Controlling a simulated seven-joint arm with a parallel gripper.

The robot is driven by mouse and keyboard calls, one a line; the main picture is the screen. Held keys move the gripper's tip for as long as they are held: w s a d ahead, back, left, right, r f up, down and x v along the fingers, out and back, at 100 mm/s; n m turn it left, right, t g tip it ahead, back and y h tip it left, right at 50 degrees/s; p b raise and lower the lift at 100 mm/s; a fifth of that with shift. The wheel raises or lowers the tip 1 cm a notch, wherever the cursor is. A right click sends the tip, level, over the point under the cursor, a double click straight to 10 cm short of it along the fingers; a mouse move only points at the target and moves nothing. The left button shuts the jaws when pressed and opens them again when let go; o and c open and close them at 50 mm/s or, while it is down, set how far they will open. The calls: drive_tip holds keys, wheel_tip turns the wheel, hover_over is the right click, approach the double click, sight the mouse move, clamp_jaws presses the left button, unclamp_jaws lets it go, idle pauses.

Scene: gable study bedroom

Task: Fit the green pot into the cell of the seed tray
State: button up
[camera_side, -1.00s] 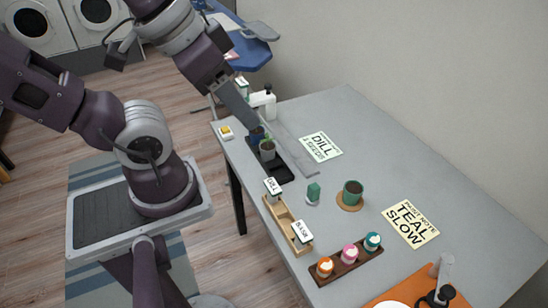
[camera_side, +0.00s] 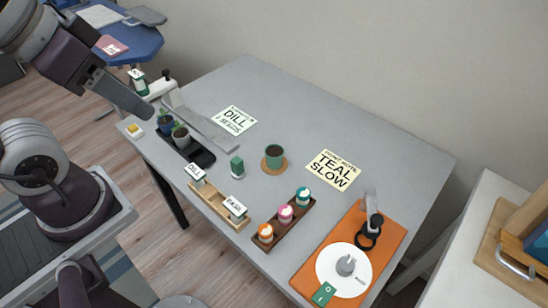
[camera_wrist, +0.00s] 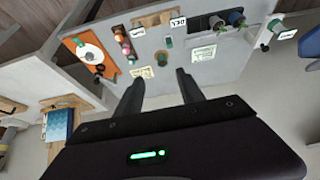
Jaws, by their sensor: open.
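The green pot (camera_side: 275,152), dark inside, stands upright on a round brown coaster (camera_side: 266,169) in mid-table. It also shows in the wrist view (camera_wrist: 163,57), beyond my fingertips. The black seed tray (camera_side: 203,158) lies near the table's left edge. A blue pot (camera_side: 166,125) and a grey pot (camera_side: 181,139), both with small green plants, stand in its back and middle cells. The front cell looks empty. My gripper (camera_wrist: 158,86) is open with nothing between its fingers, raised above the table's back left part in the side view, apart from the green pot.
A grey strip (camera_side: 207,127) lies beside the tray. A small green block (camera_side: 237,167), a wooden label rack (camera_side: 215,206) and a bottle rack (camera_side: 286,223) stand towards the front. Bare table lies behind the pot.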

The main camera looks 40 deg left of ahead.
drive_tip(key=o, duration=0.6)
drive_tip(key=n+g, duration=0.6)
drive_tip(key=n, duration=0.7)
hover_over(274, 152)
drive_tip(key=f, duration=1.9)
drive_tip(key=d+f, duration=0.1)
drive_tip(key=f, duration=0.9)
drive_tip(key=shift+w, duration=0.2)
drive_tip(key=shift+n, duration=0.3)
drive_tip(key=f, duration=0.6)
drive_tip(key=shift+s+a+f, duration=0.25)
drive_tip(key=shift+a+f, duration=0.15)
